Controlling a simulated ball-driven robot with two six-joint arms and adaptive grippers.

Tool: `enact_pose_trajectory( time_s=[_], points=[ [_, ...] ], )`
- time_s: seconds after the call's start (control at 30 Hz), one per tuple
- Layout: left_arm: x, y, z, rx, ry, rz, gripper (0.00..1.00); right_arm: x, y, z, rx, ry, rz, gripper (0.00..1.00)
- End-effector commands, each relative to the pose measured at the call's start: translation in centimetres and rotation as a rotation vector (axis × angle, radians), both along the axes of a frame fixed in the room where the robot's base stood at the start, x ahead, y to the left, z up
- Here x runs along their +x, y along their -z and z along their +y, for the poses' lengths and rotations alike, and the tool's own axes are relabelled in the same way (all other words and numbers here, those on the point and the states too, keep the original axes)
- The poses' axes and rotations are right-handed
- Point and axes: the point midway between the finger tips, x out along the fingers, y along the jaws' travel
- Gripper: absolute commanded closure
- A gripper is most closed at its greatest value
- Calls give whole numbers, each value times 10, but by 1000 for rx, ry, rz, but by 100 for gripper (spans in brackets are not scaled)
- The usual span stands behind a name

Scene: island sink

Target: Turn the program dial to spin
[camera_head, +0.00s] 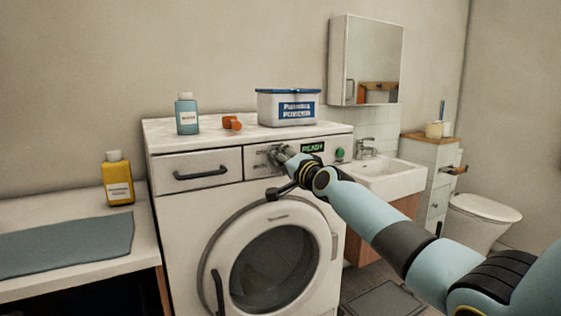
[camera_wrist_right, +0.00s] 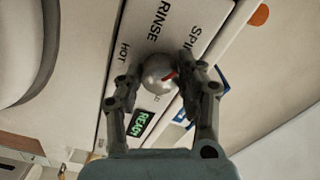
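The program dial (camera_wrist_right: 158,76) is a round silver knob with a red pointer mark, on the washing machine's control panel. In the right wrist view the words HOT, RINSE and SPIN (camera_wrist_right: 168,32) surround it. The red mark lies on the dial's right side, toward the SPIN side of the panel. My right gripper (camera_wrist_right: 158,74) has one finger on each side of the dial, close against it, and appears shut on it. In the head view my right gripper (camera_head: 280,155) is at the panel and hides the dial. My left gripper is not in view.
The washing machine (camera_head: 180,220) has a drawer handle (camera_head: 200,173) left of the dial. A green READY display (camera_head: 313,147) and green button (camera_head: 339,153) sit right of it. A blue bottle (camera_head: 187,117), orange item (camera_head: 232,123) and powder box (camera_head: 287,107) stand on top.

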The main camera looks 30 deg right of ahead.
Motion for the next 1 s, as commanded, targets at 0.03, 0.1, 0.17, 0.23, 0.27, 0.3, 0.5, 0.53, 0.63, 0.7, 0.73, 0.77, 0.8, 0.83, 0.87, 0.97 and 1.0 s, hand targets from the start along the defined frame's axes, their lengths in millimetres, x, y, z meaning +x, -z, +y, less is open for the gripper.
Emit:
enact_pose_trajectory(
  time_s=[0.03, 0.1, 0.17, 0.23, 0.27, 0.3, 0.5, 0.53, 0.63, 0.7, 0.73, 0.77, 0.8, 0.83, 0.87, 0.97, 1.0],
  points=[
    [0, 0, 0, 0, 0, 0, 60, 0, 0, 0, 0, 0, 1, 55],
    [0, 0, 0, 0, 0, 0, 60, 0, 0, 0, 0, 0, 1, 46],
    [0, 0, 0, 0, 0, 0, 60, 0, 0, 0, -1, 0, 1, 40],
    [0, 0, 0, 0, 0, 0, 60, 0, 0, 0, -1, 0, 1, 40],
    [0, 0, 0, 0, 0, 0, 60, 0, 0, 0, -1, 0, 1, 40],
    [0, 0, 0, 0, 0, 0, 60, 0, 0, 0, -1, 0, 1, 40],
    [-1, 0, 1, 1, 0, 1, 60, -4, 1, 0, -4, 0, 1, 40],
    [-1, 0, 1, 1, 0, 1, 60, -6, 1, 0, -3, -1, 0, 40],
    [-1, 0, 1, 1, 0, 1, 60, -17, 1, -1, -6, -2, 1, 40],
    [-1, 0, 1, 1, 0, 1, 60, -28, 1, 0, -8, 0, 1, 40],
    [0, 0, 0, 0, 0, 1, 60, -34, 1, 0, -6, 0, 1, 40],
    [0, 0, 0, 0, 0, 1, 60, -41, 2, -1, -7, -1, 3, 40],
    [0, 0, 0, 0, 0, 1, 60, -51, 2, 0, -8, -1, 2, 40],
    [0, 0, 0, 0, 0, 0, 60, -58, 2, 0, -9, -1, 2, 40],
    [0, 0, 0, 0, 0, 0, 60, -64, 2, 0, -8, -1, 3, 40],
    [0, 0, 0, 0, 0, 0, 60, -86, 2, -1, -8, -1, 3, 40],
    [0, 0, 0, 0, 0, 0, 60, -94, 2, 0, -8, -1, 3, 40]
  ],
)
